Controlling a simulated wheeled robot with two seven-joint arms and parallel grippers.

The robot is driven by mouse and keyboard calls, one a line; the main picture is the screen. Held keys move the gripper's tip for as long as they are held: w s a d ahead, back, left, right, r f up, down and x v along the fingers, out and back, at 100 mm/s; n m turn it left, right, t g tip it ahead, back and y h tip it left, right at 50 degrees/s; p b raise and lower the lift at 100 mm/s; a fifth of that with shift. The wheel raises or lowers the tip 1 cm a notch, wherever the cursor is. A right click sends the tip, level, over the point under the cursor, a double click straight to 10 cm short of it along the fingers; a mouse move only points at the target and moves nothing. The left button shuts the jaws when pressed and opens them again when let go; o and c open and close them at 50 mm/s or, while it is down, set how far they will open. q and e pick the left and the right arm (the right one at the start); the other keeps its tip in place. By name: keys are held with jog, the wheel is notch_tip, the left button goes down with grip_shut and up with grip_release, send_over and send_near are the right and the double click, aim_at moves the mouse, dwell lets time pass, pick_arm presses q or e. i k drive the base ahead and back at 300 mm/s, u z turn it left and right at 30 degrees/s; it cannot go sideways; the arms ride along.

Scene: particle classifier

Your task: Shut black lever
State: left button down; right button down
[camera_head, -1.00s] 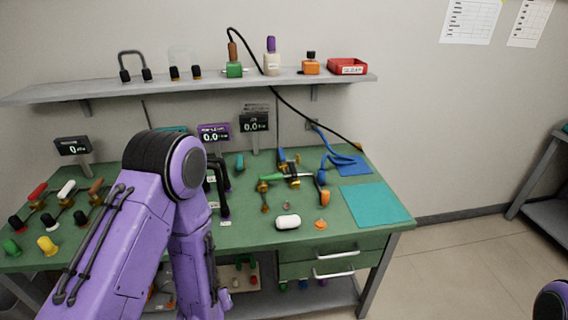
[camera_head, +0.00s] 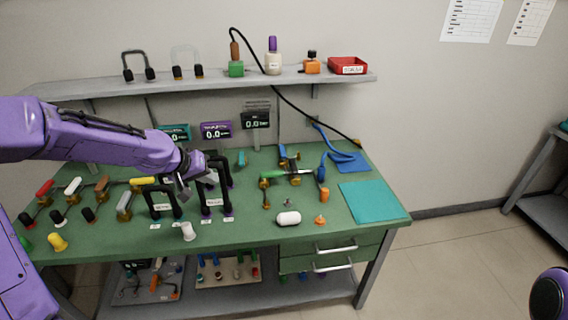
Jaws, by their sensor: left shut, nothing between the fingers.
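Black arch-shaped handles stand on the green workbench (camera_head: 250,222): a taller one (camera_head: 227,187) at centre left and a lower one (camera_head: 147,205) to its left. I cannot tell for sure which part is the black lever. My left gripper (camera_head: 185,194) is shut and empty, pointing down between the two arches. It partly covers the area around their tops. Whether it touches either arch is unclear. My right gripper is not in view.
Levers with red (camera_head: 44,187), white (camera_head: 72,186) and brown (camera_head: 102,185) handles line the bench's left. A white knob (camera_head: 188,231) stands in front of the arches. A teal mat (camera_head: 373,202) leaves clear room at right.

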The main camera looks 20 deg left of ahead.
aim_at(293, 169)
jog(key=i, duration=1)
